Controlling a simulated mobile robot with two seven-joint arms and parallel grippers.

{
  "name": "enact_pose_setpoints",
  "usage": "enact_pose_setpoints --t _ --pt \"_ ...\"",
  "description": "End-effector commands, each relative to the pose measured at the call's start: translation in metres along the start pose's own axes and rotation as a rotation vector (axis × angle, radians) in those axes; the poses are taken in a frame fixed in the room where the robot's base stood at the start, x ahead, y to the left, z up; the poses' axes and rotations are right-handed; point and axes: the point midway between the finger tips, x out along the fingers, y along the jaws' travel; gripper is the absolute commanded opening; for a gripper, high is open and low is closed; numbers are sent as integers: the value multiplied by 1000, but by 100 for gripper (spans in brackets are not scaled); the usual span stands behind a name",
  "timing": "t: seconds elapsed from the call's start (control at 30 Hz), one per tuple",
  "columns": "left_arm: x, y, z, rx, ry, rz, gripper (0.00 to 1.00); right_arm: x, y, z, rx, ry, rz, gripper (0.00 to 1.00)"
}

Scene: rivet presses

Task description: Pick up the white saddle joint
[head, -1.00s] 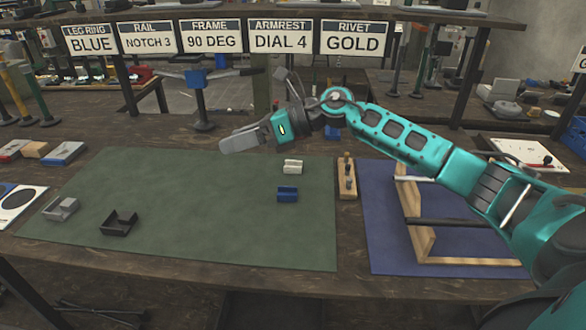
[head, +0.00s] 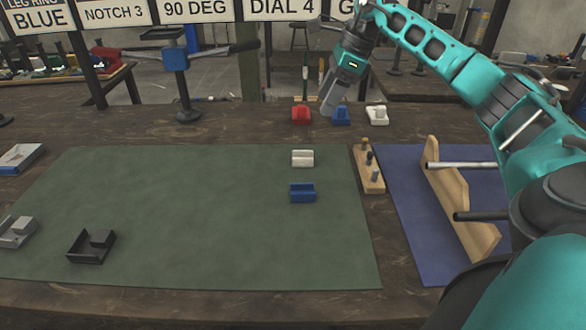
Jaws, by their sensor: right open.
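A small white block (head: 302,158) with a channelled top lies on the green mat (head: 200,215), near its far right side. Another white piece (head: 377,115), a base with a raised part, stands on the wood beyond the mat; I cannot tell by shape which is the saddle joint. My right gripper (head: 329,106) is open, points down, and shows just left of and partly over a blue piece (head: 342,116). It looks empty and is apart from both white pieces. My left gripper is out of view.
A red piece (head: 301,114) stands left of the gripper. A blue channelled block (head: 302,192) lies nearer on the mat. A wooden peg block (head: 369,169) and a wooden frame with rods (head: 462,205) are at right. A dark tray piece (head: 91,246) lies at left.

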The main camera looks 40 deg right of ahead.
Motion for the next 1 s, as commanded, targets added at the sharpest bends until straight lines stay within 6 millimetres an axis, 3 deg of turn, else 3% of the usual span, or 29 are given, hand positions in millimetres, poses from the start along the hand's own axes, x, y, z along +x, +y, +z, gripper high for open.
enact_pose_setpoints --t 0.03,0.33,0.6,1.0 --pt "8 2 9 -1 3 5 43 14 0 -6 0 -1 -1 68" --pt "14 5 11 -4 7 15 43 38 0 -10 -1 0 2 68" --pt "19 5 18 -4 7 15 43 87 0 -9 -1 -2 3 68" --pt "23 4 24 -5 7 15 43 120 -2 -11 0 -2 3 68"
